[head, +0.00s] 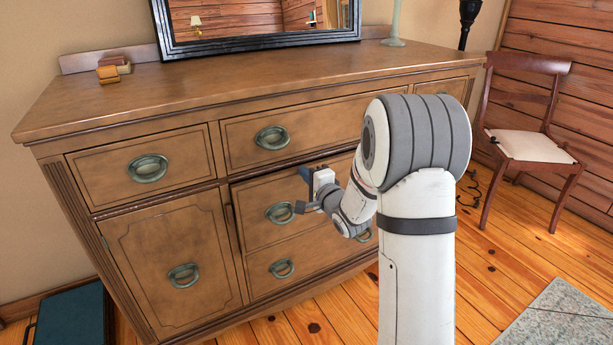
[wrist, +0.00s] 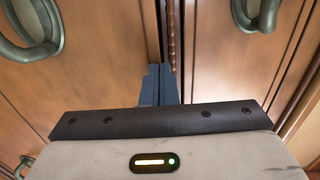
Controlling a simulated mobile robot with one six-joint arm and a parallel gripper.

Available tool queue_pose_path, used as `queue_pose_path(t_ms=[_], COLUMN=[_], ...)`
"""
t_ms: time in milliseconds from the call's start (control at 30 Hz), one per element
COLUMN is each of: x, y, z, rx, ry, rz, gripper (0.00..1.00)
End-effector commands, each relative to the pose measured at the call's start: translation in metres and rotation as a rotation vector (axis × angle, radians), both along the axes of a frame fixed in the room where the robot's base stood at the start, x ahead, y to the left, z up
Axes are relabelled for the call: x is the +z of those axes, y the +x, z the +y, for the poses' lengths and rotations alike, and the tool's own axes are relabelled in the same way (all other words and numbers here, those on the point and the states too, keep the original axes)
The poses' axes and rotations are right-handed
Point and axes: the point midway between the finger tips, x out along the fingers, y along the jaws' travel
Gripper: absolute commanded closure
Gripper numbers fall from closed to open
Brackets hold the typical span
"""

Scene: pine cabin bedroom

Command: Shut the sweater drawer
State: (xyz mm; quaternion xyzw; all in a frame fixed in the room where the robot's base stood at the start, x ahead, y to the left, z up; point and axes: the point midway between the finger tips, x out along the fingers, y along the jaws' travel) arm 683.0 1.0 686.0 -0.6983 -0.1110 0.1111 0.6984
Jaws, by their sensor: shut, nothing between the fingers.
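The wooden dresser has a drawer with an oval metal pull (head: 280,213) in its middle section. Its front seems to stand slightly proud, with a dark gap along its left and top edges. No sweater shows, and no label tells which drawer is the sweater drawer. My gripper (head: 304,173) is shut and empty in front of this drawer's upper part. In the wrist view my fingertips (wrist: 160,82) are together close to a seam between wooden fronts. I cannot tell whether they touch the wood. My arm hides the dresser's right part.
A lower drawer (head: 282,268) and a cupboard door (head: 172,265) sit around it. A mirror (head: 265,20), small boxes (head: 112,68) and a pale lamp base (head: 395,25) stand on top. A chair (head: 530,145) is at right, a dark teal case (head: 72,318) at lower left.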

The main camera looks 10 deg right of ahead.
Motion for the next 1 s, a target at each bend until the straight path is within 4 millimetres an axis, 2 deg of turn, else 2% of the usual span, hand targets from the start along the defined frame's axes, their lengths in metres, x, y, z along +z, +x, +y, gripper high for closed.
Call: queue_pose_path(t_ms=[167, 400, 533, 800, 1000], x=[0.000, 0.001, 0.001, 0.002, 0.002], y=[0.003, 0.028, 0.028, 0.025, 0.002], z=[0.001, 0.008, 0.008, 0.008, -0.002], rx=[0.000, -0.001, -0.001, 0.000, 0.000], ry=[0.000, 0.000, 0.000, 0.002, 0.001], rz=[0.000, 0.000, -0.004, -0.005, -0.001], gripper=[1.00, 1.00, 1.00, 1.00, 1.00])
